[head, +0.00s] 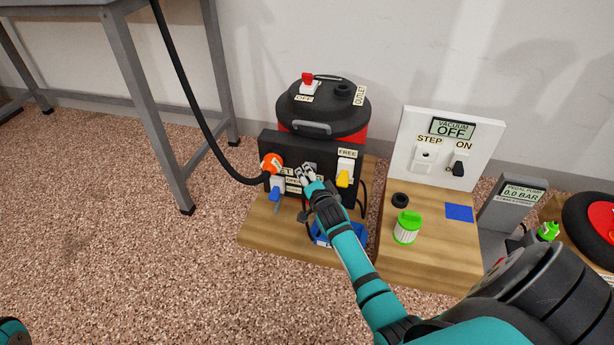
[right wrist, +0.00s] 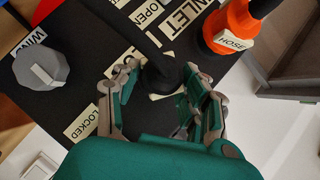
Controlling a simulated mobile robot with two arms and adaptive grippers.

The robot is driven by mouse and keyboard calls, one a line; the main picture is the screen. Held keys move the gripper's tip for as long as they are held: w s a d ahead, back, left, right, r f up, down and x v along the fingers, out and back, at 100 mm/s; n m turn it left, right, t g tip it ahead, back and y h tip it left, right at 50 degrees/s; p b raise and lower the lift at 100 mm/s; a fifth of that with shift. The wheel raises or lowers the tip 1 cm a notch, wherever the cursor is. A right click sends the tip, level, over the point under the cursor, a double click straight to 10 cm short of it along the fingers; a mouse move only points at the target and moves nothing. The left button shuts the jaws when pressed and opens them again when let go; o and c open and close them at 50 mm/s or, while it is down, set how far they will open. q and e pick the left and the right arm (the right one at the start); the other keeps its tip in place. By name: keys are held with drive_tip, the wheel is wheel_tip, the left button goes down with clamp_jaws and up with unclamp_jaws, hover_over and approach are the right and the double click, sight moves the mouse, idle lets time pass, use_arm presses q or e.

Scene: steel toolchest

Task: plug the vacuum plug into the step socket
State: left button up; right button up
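The step socket (head: 424,155) is a pale square socket under the STEP label on the upright white panel. My right gripper (head: 306,172) is at the front of the black vacuum panel (head: 268,143). In the right wrist view its fingers (right wrist: 161,68) stand on either side of a black rounded piece with a dark stem or cord (right wrist: 146,25), which may be the vacuum plug. I cannot tell whether they grip it. The step socket is outside the wrist view. My left gripper is out of view; only a bit of teal arm shows at lower left.
An orange hose end (head: 272,163) with its black hose is left of my gripper. Blue (head: 275,194) and yellow (head: 343,179) levers flank it. A green-capped filter (head: 407,227) and black ring (head: 400,200) stand before the white panel. A grey knob (right wrist: 40,70) shows in the wrist view.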

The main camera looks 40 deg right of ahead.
clamp_jaws()
drive_tip(key=shift+s+a+p, duration=0.5)
drive_tip(key=shift+a+p, duration=0.05)
idle(0.5)
drive_tip(key=shift+s+a+p, duration=0.65)
drive_tip(key=shift+s+a, duration=0.1)
drive_tip(key=shift+a, duration=0.15)
